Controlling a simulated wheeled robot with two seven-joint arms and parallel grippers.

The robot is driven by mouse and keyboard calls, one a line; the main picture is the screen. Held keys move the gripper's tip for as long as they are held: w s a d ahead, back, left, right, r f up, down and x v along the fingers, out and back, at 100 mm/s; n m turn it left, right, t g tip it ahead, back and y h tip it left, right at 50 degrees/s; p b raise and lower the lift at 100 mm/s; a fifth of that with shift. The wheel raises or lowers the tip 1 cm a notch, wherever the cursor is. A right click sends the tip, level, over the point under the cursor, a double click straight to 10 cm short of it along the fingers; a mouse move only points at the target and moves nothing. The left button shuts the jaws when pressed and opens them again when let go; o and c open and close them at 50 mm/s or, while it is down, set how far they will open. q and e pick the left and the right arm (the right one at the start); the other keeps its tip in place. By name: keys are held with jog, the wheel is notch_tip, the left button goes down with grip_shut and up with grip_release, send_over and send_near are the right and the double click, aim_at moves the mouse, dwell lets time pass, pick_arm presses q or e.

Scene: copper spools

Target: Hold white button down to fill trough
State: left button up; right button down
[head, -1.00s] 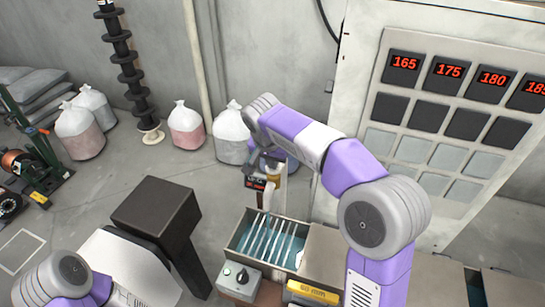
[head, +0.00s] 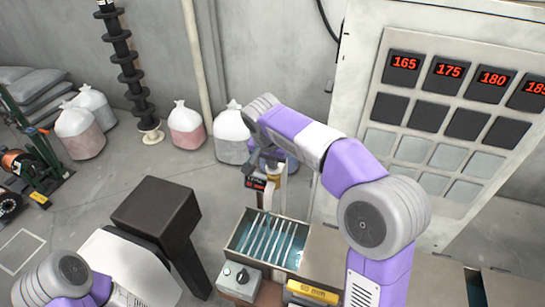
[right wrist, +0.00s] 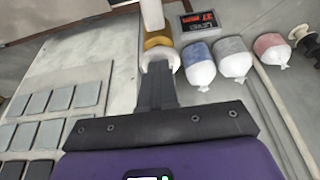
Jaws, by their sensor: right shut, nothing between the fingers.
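The trough (head: 232,246) stands at the bottom centre of the head view, with pale blue water and several slanted rods in it. Above it a white post with a yellow collar (right wrist: 157,42) shows in the right wrist view. At its near end is a rounded white piece (right wrist: 160,57), which looks like the white button. My right gripper (right wrist: 155,76) is shut and empty, its fingertips up against or just over that white piece. Contact cannot be told for certain. In the head view my right gripper (head: 270,158) partly hides this spot. My left gripper is out of view.
A red-lit level display (right wrist: 198,19) sits beside the post. A panel with red numbers (head: 448,105) stands right. Bags (head: 187,126) line the back wall.

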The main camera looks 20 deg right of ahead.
jog(key=shift+s+f, duration=0.15)
jog(key=shift+f, duration=0.25)
notch_tip(320, 180, up, 4)
jog(key=p, duration=0.3)
jog(key=shift+r, duration=0.15)
jog(key=v, duration=1)
jog(key=shift+r, duration=0.25)
jog(key=shift+a, duration=0.1)
